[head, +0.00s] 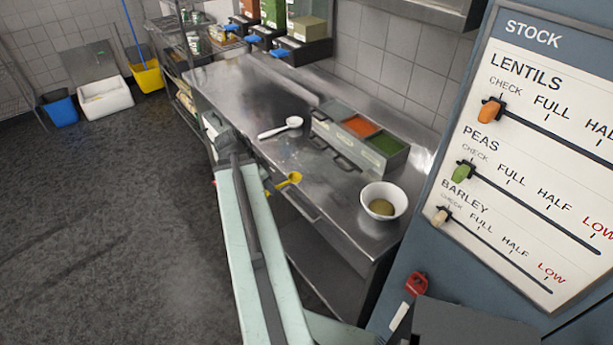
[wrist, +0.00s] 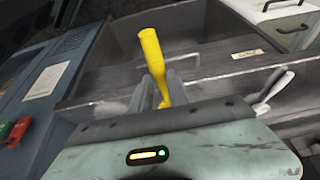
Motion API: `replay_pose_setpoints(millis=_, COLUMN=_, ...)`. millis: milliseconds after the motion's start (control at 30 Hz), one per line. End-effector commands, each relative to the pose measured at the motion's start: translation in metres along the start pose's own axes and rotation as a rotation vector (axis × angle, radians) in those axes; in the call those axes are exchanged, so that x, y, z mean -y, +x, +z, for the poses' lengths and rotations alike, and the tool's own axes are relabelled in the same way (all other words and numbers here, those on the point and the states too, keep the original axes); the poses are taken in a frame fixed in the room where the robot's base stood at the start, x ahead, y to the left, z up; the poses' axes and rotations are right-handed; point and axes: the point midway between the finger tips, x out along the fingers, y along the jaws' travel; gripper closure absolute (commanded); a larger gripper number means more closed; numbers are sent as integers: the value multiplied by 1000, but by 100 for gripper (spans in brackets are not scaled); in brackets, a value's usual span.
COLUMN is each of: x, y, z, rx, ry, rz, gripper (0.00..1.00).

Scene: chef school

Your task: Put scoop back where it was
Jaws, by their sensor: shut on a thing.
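The yellow scoop (head: 289,180) is in my gripper, over the front edge of the steel counter (head: 240,95) in the head view. In the wrist view my gripper (wrist: 164,92) is shut on the scoop (wrist: 152,55), and its yellow handle sticks up between the fingers. The fingers are mostly hidden behind my arm in the head view. I cannot tell whether the scoop touches the counter.
A white spoon (head: 282,128) lies on the counter beside a metal tray (head: 337,144) with orange and green contents. A white bowl (head: 384,192) stands near the counter's right end. A stock board (head: 545,120) rises at right. Dispensers (head: 300,50) stand behind.

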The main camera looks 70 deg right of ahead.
Motion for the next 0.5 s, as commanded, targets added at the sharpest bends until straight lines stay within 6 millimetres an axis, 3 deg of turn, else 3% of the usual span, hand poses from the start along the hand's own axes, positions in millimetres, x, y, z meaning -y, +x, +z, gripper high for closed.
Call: replay_pose_setpoints(millis=500, x=30, y=65, z=-115, rx=3, ry=5, rz=1, gripper=100)
